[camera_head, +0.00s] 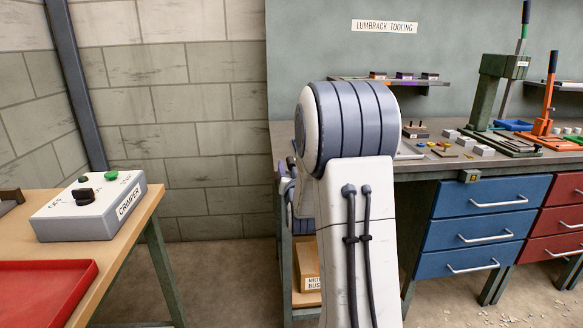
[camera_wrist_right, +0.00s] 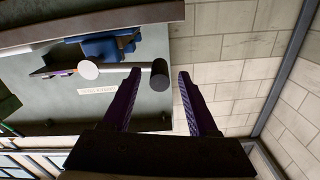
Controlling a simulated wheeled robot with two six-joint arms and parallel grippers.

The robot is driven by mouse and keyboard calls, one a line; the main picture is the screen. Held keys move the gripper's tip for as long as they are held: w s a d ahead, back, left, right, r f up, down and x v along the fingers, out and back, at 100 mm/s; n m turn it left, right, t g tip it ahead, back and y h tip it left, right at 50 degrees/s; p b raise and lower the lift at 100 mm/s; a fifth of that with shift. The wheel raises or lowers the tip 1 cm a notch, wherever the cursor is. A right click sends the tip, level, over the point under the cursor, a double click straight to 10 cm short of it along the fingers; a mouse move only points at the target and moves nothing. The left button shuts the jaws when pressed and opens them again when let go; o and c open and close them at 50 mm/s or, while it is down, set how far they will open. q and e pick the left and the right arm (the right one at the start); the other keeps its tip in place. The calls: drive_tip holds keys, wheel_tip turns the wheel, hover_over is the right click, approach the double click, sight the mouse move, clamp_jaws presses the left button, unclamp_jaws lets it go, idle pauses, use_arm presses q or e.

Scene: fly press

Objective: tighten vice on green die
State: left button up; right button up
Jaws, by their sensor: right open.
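The blue vice (camera_wrist_right: 112,46) shows in the right wrist view at the bench edge, seen from a turned angle. Its handle bar (camera_wrist_right: 120,67) has a pale round end and a dark end knob. My right gripper (camera_wrist_right: 159,74) is open, with its two purple fingers apart. In that view the dark knob appears between the fingertips; I cannot tell how near it is in depth. The green die cannot be made out. In the head view my arm hides the vice and most of my right gripper. My left gripper is not in view.
The workbench (camera_head: 440,170) carries a green fly press (camera_head: 492,92), an orange lever press (camera_head: 546,126) and several small parts. Blue drawers (camera_head: 480,228) are below. At left, a wooden table holds a grey crimper box (camera_head: 88,205) and a red tray (camera_head: 40,290).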

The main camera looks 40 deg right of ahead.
drive_tip(key=shift+w+d, duration=0.1)
clamp_jaws()
idle(1.4)
